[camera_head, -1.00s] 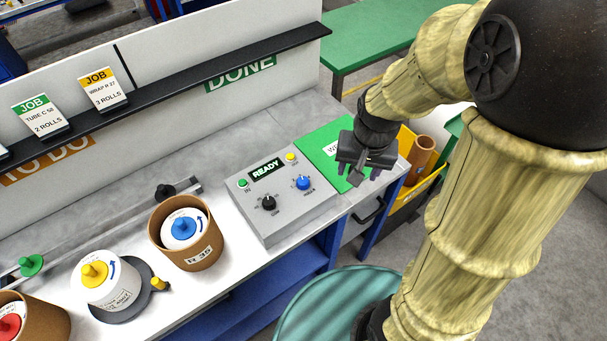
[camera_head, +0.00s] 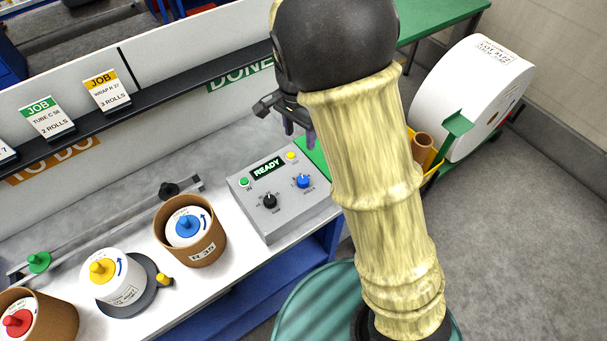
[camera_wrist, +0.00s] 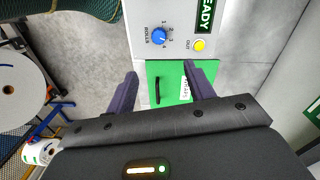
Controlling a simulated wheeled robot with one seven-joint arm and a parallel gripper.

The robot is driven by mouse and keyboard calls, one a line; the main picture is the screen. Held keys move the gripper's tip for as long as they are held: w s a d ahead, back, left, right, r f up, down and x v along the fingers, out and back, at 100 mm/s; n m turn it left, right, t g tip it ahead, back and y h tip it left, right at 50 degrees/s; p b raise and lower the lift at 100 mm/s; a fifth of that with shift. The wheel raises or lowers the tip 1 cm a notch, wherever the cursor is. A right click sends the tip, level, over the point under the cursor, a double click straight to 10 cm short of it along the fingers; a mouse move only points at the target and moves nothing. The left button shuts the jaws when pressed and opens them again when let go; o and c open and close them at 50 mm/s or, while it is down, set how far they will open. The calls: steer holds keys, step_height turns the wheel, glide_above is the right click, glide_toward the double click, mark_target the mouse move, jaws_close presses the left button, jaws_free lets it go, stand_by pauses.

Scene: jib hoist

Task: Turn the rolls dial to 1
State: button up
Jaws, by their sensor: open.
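The rolls dial (camera_head: 303,181) is a blue knob on the right of a grey control box (camera_head: 272,222). In the wrist view the dial (camera_wrist: 158,37) sits beside the label ROLLS, with small numbers around it; I cannot tell surely which one it points at. My gripper (camera_head: 300,131) is open and empty above and behind the box in the head view. In the wrist view my gripper (camera_wrist: 160,70) has its two dark fingers apart over a green panel, with the dial beyond their tips. A black dial (camera_head: 270,201) sits left of the blue one.
The box has a READY display (camera_head: 268,168), a green button (camera_head: 244,181) and a yellow OUT button (camera_head: 291,156). A black ledge (camera_head: 180,88) with job cards runs behind. A tube with a blue-knobbed roll (camera_head: 190,230) stands left of the box.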

mark_target(303, 178)
steer(key=f+p, duration=0.1)
steer(key=f, duration=1)
steer(key=f+p, duration=0.1)
steer(key=f, duration=0.5)
steer(key=shift+s+d+p, duration=0.3)
steer(key=shift+d, duration=0.05)
steer(key=c, duration=1)
steer(key=shift+o, duration=0.2)
steer(key=shift+d, duration=0.1)
steer(key=shift+w, duration=0.1)
